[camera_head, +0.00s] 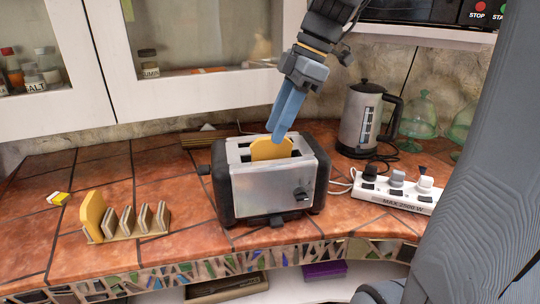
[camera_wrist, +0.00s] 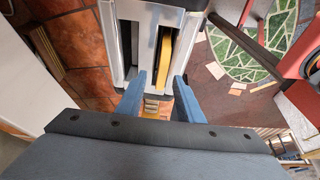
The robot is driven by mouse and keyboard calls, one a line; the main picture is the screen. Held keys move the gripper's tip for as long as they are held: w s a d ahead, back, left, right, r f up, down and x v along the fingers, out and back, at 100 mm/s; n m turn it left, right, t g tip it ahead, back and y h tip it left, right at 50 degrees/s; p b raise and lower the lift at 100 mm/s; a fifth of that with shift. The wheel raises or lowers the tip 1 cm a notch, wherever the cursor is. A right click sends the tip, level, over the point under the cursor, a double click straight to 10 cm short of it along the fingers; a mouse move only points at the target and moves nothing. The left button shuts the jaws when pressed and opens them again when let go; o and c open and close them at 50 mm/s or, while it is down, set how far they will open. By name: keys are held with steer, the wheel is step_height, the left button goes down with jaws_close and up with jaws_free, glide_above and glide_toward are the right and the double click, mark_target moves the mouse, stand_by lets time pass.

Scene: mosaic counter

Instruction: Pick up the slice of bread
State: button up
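A slice of bread (camera_head: 268,150) stands upright in a slot of the silver and black toaster (camera_head: 262,191), its top edge above the slot. In the wrist view this slice (camera_wrist: 165,54) shows edge-on in the right-hand slot. My gripper (camera_head: 279,138) points down at the toaster, its blue fingertips at the top of the slice in the head view. In the wrist view, my gripper's fingers (camera_wrist: 160,75) are apart, with the slice's near end between them or just beyond; contact cannot be told. Another bread slice (camera_head: 91,214) stands in a rack (camera_head: 127,237) at left.
A kettle (camera_head: 363,119) stands behind the toaster at right. A white power strip (camera_head: 395,190) with plugs and cables lies right of the toaster. Green glass domes (camera_head: 419,115) are at the back right. Cabinets (camera_head: 190,50) hang above. The tiled counter is clear between rack and toaster.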

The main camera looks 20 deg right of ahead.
steer(key=shift+p+x, duration=0.35)
steer(key=shift+x, duration=1.5)
steer(key=shift+s+a, duration=0.1)
steer(key=shift+s, duration=0.05)
steer(key=c, duration=0.8)
step_height(320, 180, up, 9)
steer(key=shift+r+b, duration=0.15)
steer(key=shift+b, duration=0.65)
steer(key=shift+r, duration=0.4)
